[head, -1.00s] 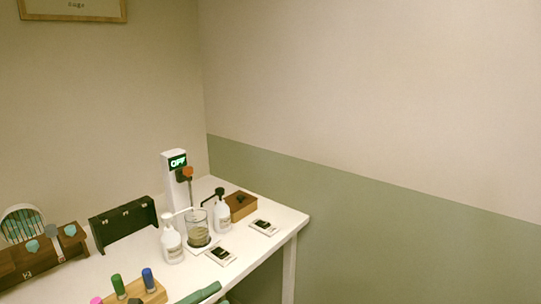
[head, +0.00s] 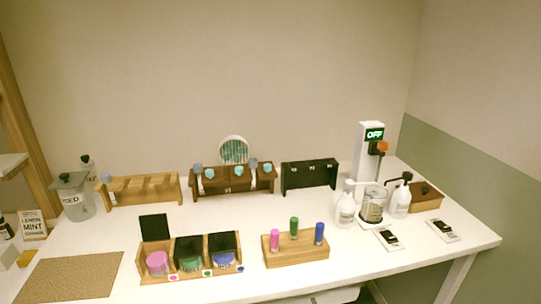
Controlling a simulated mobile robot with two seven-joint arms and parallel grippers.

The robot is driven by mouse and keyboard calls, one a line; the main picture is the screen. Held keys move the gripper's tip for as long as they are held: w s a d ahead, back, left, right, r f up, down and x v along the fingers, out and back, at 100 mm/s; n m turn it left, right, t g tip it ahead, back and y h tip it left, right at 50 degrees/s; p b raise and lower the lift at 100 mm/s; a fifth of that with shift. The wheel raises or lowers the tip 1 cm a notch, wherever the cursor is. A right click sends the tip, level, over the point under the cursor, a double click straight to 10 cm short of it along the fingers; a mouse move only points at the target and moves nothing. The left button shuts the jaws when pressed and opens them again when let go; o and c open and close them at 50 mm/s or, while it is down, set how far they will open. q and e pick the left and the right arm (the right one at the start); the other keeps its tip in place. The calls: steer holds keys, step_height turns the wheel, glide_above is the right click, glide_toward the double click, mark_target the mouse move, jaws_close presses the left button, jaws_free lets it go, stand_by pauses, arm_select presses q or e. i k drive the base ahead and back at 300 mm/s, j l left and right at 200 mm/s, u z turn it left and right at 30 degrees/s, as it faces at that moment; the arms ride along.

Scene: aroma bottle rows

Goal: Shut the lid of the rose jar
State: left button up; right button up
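A wooden holder (head: 206,279) at the front left of the table bears three jars in a row. The leftmost jar (head: 158,264) has pink contents, matching the rose jar by colour; its label is too small to read. Its black square lid (head: 154,228) stands up behind it, open. The green jar (head: 190,262) and the blue jar (head: 223,259) each have a dark lid lower down; I cannot tell whether these are fully shut. Neither of my grippers is in view.
A wooden block (head: 296,252) with pink, green and blue bottles stands right of the jars. A cork mat (head: 70,277) lies left. Racks (head: 143,190) line the back. Pump bottles (head: 346,209) and a glass beaker (head: 373,206) stand right. The table middle is clear.

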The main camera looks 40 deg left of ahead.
mark_target(153, 228)
steer(key=u, duration=2.1)
